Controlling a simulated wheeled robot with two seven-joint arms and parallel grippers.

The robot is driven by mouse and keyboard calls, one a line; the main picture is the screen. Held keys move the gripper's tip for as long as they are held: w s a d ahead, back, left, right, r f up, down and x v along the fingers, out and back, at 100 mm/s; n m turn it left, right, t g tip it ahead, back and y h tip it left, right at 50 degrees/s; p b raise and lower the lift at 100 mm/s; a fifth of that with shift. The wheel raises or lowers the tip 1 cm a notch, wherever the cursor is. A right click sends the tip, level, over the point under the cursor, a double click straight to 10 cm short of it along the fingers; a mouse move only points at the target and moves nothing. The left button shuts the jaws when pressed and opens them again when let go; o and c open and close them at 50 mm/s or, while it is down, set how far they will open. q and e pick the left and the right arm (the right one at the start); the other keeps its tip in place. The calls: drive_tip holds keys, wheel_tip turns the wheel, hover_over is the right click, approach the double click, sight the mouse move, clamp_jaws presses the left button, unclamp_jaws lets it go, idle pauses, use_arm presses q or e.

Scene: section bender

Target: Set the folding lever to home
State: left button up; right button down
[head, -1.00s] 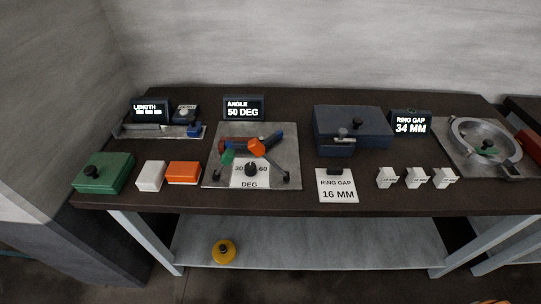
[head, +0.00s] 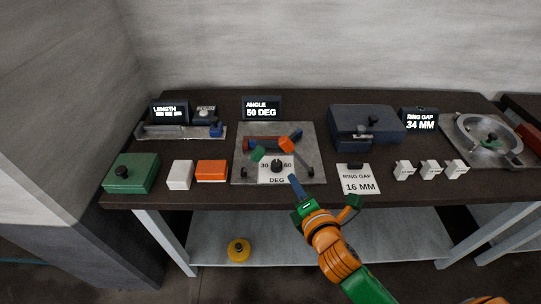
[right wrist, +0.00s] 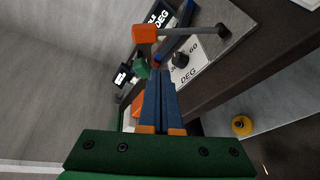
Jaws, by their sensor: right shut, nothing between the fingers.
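The angle plate (head: 240,174) carries a dial marked 30, 60 and DEG with a black knob (head: 277,168). A grey arm with an orange block (head: 290,144) slants across its right side; it seems to be the folding lever, and it also shows in the right wrist view (right wrist: 146,33). A green block (head: 257,154) sits left of the dial. The angle display (head: 262,108) reads 50 DEG. My right gripper (head: 293,179) is shut and empty, in front of the plate's front edge; its blue fingers (right wrist: 161,74) show apart from the lever. My left gripper is out of view.
A green box (head: 131,173), white block (head: 180,175) and orange block (head: 211,171) stand left of the plate.

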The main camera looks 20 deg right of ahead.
sight(298, 157)
drive_tip(key=shift+w+a+r+n+t+y, duration=0.1)
drive_tip(key=shift+w+r+n+t+y, duration=0.1)
drive_tip(key=shift+r+n, duration=0.25)
drive_tip(key=shift+w+a+r+n+t+y, duration=0.1)
drive_tip(key=shift+r+n+t, duration=0.1)
drive_tip(key=shift+r+n, duration=0.25)
drive_tip(key=w+f, duration=0.2)
drive_tip(key=w, duration=0.8)
